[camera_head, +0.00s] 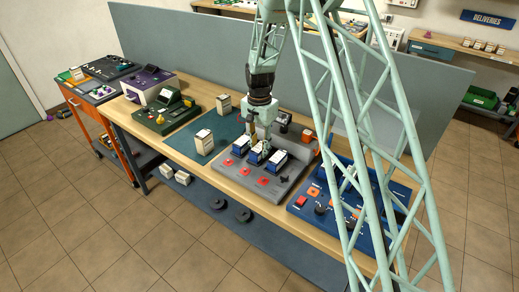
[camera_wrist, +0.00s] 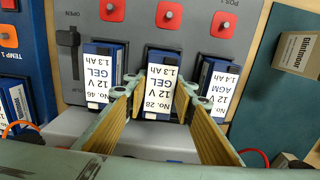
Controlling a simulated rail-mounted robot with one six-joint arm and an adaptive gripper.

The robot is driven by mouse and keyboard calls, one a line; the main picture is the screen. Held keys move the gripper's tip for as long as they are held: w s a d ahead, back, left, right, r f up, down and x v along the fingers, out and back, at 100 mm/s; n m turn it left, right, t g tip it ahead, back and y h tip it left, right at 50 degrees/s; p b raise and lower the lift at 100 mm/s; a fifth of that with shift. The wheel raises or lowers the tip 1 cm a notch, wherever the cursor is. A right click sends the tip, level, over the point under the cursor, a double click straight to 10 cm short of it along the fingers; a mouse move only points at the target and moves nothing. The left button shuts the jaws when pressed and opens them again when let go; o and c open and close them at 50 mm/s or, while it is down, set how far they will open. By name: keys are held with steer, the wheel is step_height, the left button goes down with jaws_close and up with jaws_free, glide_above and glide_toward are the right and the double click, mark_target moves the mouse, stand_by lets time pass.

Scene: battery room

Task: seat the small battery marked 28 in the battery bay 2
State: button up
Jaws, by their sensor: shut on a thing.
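The small battery marked 28 (camera_wrist: 160,95), dark blue with a white "12 V GEL" label, is in the middle of a row of three at the grey battery panel (camera_head: 283,187). My gripper (camera_wrist: 152,93) is shut on its sides from above; in the head view my gripper (camera_head: 258,149) reaches down to the row. Battery 46 (camera_wrist: 103,72) stands left of it in the wrist view and an AGM battery (camera_wrist: 217,85) right of it, both close by. Battery 28 lines up with the middle red pad (camera_wrist: 170,15). Its underside and the bay beneath are hidden, so I cannot tell how deep it sits.
A black slider marked OPEN (camera_wrist: 68,38) is on the panel beside battery 46. A blue panel (camera_head: 308,205) stands to the right. A dark green mat (camera_head: 185,140) with a cream box (camera_head: 204,142) lies left. A grey partition (camera_head: 205,40) runs behind the bench.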

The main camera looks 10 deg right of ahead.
mark_target(260, 147)
steer(key=shift+f, duration=0.4)
steer(key=o, duration=0.9)
steer(key=shift+r, duration=0.15)
steer(key=shift+r+p, duration=2)
steer(key=shift+r, duration=3.4)
